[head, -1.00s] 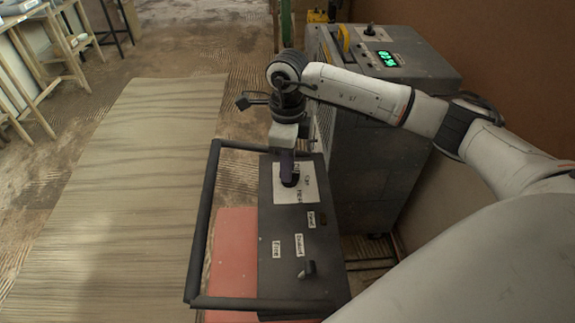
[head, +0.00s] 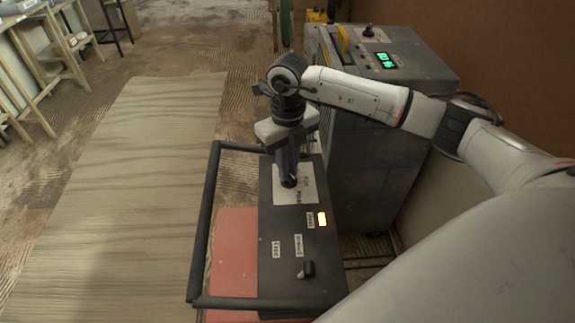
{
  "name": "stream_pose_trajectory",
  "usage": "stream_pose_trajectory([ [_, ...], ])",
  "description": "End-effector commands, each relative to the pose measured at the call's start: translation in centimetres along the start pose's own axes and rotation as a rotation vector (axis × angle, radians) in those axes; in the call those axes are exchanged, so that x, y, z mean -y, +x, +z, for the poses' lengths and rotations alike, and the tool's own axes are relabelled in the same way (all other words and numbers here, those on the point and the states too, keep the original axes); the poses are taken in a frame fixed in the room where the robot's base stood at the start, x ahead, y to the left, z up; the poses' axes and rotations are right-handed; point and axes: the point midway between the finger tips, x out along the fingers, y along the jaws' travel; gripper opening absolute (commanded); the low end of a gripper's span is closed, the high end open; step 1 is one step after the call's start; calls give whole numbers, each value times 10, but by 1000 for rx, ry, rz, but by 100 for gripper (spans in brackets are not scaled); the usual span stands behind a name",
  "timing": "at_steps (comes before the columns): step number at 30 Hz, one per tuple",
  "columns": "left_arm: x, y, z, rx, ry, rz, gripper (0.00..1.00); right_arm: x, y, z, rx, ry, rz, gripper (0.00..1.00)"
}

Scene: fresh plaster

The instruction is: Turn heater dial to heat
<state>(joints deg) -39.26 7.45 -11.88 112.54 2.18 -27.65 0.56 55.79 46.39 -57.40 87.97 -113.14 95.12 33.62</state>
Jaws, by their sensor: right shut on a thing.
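The heater (head: 272,292) is a dark box with a black tube frame, standing low in the middle of the head view. Its top carries a white label plate (head: 309,192) with a dial, mostly hidden under my right gripper. My right gripper (head: 288,182) points down over this plate and is shut on the dial. A second small knob (head: 306,269) sits lower on the top, by two more labels. My left gripper is not in view.
A grey machine (head: 375,150) with a green display (head: 386,60) stands right behind the heater, close to my right arm. A wooden board (head: 120,190) lies on the floor at left. Wooden tables (head: 60,45) stand at the far left.

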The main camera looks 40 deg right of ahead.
Motion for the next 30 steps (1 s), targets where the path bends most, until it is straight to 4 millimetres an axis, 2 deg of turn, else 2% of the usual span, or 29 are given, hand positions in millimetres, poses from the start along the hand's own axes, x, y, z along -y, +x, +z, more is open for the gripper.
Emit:
stream_pose_trajectory([
  [19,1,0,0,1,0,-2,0,1,-1,0,2,50,-1,0],
  [20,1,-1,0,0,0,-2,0,1,-1,1,2,50,-1,17],
  [22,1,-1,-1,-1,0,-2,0,1,-1,0,1,50,-1,28],
  [30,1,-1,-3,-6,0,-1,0,0,0,0,1,47,0,30],
])
